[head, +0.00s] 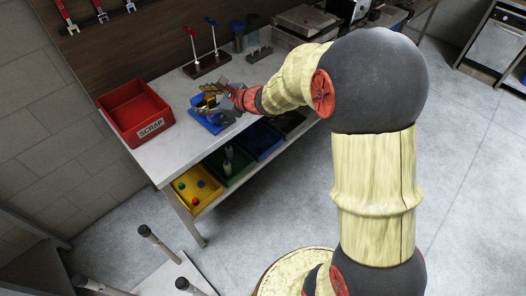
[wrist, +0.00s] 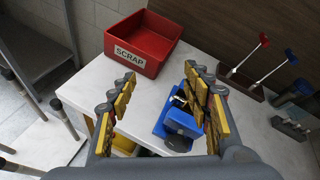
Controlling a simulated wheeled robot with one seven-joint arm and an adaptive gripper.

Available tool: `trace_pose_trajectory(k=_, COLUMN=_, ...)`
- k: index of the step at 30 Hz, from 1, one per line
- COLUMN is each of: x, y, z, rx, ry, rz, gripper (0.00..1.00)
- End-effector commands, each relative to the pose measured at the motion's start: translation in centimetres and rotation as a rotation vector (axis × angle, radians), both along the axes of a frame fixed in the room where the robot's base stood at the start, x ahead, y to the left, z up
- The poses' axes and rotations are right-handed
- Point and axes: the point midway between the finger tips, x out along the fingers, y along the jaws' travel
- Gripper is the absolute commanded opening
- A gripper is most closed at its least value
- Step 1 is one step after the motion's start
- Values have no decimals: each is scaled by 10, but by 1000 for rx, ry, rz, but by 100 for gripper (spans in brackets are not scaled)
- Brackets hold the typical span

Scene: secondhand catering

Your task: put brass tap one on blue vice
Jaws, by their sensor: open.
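The blue vice (head: 203,121) stands on the white worktop, partly hidden behind my gripper in the head view. In the wrist view the blue vice (wrist: 181,123) lies close to the right finger, which covers part of it.
A red SCRAP bin (head: 136,109) stands left of the vice. A rack with red and blue levers (head: 207,64) is behind it. Yellow (head: 197,207), green and blue bins sit on the shelf below. Bare white worktop (head: 172,150) lies in front of the SCRAP bin.

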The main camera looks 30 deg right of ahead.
Motion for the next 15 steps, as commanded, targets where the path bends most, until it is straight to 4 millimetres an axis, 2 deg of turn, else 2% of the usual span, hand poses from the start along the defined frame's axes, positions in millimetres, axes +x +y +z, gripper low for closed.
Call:
trace_pose_trajectory(k=1, x=-23, y=20, z=23, rx=-92, ry=-47, rz=107, gripper=49)
trace_pose_trajectory(k=3, x=-57, y=43, z=41, rx=-226, ry=-101, rz=255, gripper=49)
trace_pose_trajectory(k=7, x=-126, y=70, z=62, rx=-485, ry=-202, rz=517, gripper=49)
trace_pose_trajectory(k=11, x=-195, y=77, z=70, rx=-754, ry=-289, rz=764, gripper=49)
trace_pose_trajectory(k=15, x=-263, y=62, z=69, rx=-1058, ry=-364, rz=1013, gripper=49)
